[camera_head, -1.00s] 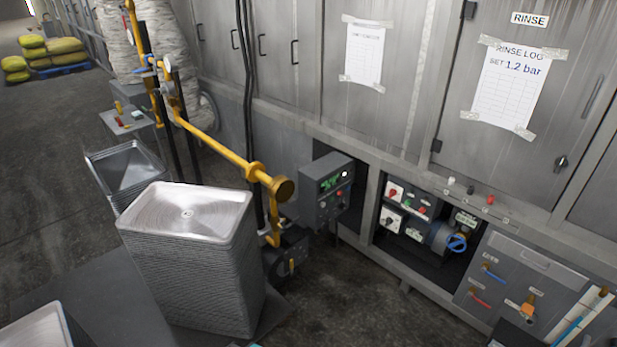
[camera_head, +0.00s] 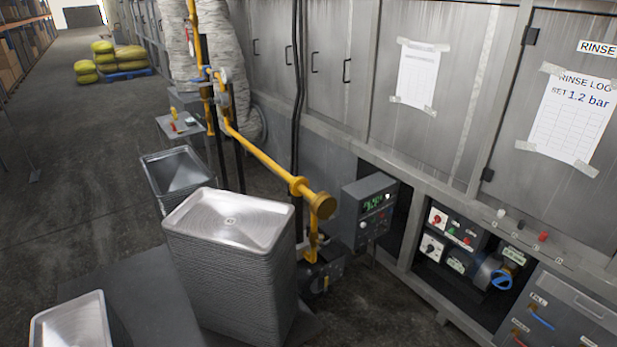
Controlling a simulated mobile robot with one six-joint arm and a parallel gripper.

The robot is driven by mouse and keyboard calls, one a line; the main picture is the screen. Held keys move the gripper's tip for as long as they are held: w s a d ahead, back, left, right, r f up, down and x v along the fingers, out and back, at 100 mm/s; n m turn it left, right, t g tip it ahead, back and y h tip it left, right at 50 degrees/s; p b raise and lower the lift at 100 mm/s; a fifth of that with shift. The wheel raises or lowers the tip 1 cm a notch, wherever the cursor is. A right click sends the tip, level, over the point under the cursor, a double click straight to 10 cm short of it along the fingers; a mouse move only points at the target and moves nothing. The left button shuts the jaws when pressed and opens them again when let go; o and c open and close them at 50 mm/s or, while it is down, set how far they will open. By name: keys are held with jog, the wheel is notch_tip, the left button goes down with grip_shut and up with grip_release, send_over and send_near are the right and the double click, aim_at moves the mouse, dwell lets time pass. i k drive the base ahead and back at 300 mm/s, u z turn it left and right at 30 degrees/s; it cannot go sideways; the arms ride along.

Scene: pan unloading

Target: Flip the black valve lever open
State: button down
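A row of small coloured handles stands on the grey ledge of the machine at the right: a white one (camera_head: 500,213), a small dark one (camera_head: 520,225) and a red one (camera_head: 543,237). The dark one may be the black valve lever, but it is too small to tell its shape or which way it points. A blue-handled valve (camera_head: 501,281) sits in the open bay below. My gripper is not in view.
A tall stack of metal trays (camera_head: 235,275) stands in the foreground, with more trays at the lower left (camera_head: 72,325). A yellow pipe (camera_head: 262,157) juts out above the stack near a grey control box (camera_head: 365,208). Dark floor (camera_head: 385,312) is free before the machine.

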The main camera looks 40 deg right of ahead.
aim_at(333, 239)
jog(key=u, duration=0.2)
jog(key=i, duration=0.7)
jog(key=z, duration=4.55)
jog(key=i, duration=0.1)
jog(key=u, duration=2.85)
